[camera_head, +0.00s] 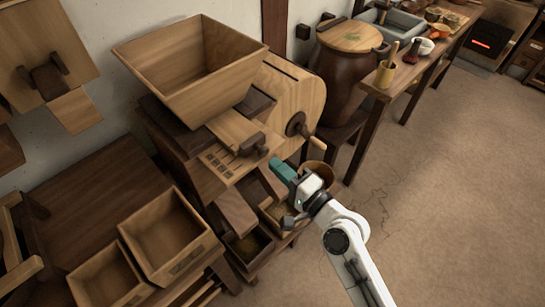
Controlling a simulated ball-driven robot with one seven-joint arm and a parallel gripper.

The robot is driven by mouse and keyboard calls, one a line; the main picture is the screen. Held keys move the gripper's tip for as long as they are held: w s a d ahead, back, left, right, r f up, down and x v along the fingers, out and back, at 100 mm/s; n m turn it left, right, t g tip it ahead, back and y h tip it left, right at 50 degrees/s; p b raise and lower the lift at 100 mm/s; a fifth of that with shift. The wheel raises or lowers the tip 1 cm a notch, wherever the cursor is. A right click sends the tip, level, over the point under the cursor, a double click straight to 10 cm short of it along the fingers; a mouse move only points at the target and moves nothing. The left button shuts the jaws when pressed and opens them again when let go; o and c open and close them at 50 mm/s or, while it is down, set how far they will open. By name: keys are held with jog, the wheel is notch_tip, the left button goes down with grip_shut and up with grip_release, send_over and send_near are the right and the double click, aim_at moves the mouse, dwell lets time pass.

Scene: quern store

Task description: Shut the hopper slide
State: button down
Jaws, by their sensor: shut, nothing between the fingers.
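The wooden hopper (178,68) is an open, flared box on top of the mill at the upper left middle. A light wooden slide (233,128) sticks out below its front. A dark handle (252,144) sits at the slide's outer end. My gripper (276,165) has teal fingers and is shut and empty. In the picture it is just below and right of the handle, seemingly apart from it. I cannot tell the exact depth between them. The slide's inner end is hidden under the hopper.
A round wooden drum (290,92) with a crank (297,125) stands right of the hopper. Two open boxes (168,238) stand at lower left. The floor at right is clear.

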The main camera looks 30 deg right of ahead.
aim_at(264, 154)
jog(key=shift+x, duration=1.3)
jog(key=shift+p+x, duration=0.5)
jog(key=shift+x, duration=1.05)
jog(key=shift+r, duration=0.15)
